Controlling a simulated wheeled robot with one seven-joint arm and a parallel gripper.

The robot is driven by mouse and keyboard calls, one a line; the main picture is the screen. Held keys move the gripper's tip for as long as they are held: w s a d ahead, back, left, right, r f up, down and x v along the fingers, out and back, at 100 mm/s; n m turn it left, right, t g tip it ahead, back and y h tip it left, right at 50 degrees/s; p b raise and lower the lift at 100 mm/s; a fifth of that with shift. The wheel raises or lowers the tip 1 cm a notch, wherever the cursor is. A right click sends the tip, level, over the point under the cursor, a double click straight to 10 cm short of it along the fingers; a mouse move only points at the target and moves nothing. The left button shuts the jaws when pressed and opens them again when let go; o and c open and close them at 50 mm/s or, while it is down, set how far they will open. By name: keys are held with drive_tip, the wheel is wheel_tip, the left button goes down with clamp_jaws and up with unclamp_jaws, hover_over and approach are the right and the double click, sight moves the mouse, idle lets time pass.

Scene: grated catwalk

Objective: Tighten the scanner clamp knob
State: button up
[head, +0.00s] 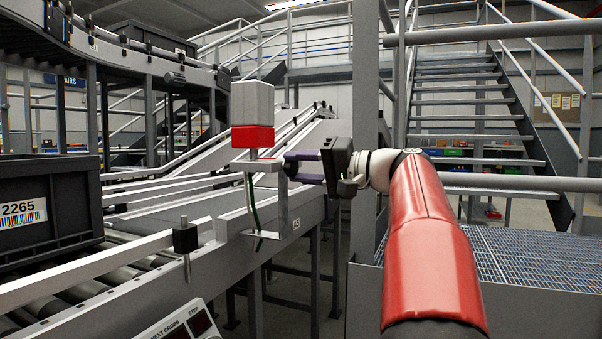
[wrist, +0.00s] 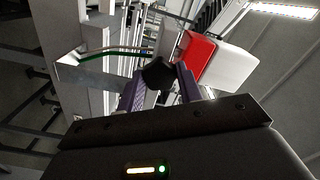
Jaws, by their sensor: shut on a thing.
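The scanner (head: 252,103), a pale grey box with a red lower part, stands on a metal bracket (head: 281,205) at the conveyor's side rail. In the wrist view the scanner (wrist: 222,62) is at the upper right. The dark clamp knob (wrist: 157,73) sits between the purple fingers of my gripper (wrist: 159,88), which is shut on it. In the head view my gripper (head: 288,165) reaches in from the right, just below the red part. The knob is mostly hidden by the fingers there.
A green and a pale cable (head: 252,205) hang at the bracket. A black crate (head: 70,178) labelled 2265 stands on the rollers at left. A black sensor on a post (head: 185,238) is on the near rail. A grey upright post (head: 366,120) rises behind my wrist.

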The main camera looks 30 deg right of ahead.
drive_tip(key=shift+f, duration=0.15)
idle(0.4)
drive_tip(key=o, duration=1)
drive_tip(key=v, duration=0.7)
drive_tip(key=shift+s+d+p, duration=0.25)
drive_tip(key=shift+s+p, duration=0.05)
drive_tip(key=shift+s, duration=0.05)
